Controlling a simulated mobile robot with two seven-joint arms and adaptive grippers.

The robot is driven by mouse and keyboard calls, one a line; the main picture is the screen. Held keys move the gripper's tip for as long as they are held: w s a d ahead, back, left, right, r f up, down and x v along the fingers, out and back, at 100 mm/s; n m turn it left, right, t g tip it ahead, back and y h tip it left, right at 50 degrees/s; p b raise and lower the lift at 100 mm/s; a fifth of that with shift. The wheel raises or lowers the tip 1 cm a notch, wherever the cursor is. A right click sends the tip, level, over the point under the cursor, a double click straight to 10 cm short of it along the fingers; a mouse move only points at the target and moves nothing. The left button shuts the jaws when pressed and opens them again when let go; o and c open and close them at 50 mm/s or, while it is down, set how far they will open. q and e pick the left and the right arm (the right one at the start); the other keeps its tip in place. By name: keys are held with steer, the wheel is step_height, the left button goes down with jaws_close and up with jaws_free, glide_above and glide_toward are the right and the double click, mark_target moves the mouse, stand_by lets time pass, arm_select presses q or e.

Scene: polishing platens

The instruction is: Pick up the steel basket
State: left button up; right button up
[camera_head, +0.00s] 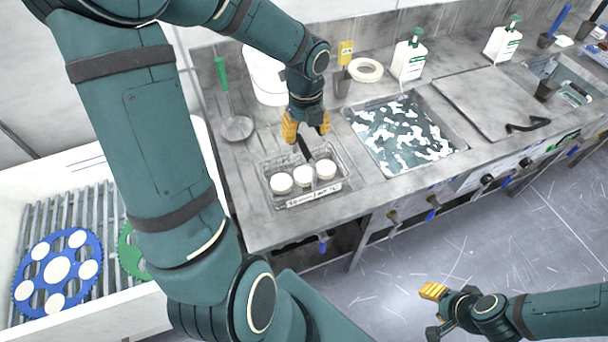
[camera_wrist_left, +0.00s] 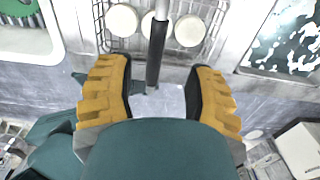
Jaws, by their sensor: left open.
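The steel basket (camera_head: 315,196) is a wire basket with a label on its front side, standing on the steel counter. It holds three white round pieces (camera_head: 303,176) and has an upright handle with a black grip (camera_head: 305,148). My left gripper (camera_head: 307,127) is open just above the basket, its yellow fingers pointing down. In the left wrist view the black grip (camera_wrist_left: 155,55) shows between the spread fingers (camera_wrist_left: 160,75), with the basket (camera_wrist_left: 221,20) beyond. Contact with the grip cannot be told. My right gripper (camera_head: 433,308) is low at the right, over the floor, away from the counter.
A basin of bluish liquid with white patches (camera_head: 405,135) lies right of the basket, then a flat lid (camera_head: 487,100). A green-handled skimmer (camera_head: 237,128), a white tape roll (camera_head: 366,70) and pump bottles (camera_head: 409,58) stand around. A white tub with a blue disc (camera_head: 75,245) is at left.

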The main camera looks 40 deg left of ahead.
mark_target(304, 145)
arm_select(q)
steer(key=f, duration=0.1)
steer(key=f+b, duration=0.1)
steer(key=f, duration=0.3)
steer(key=shift+s+f, duration=0.15)
steer(key=shift+s, duration=0.2)
jaws_close()
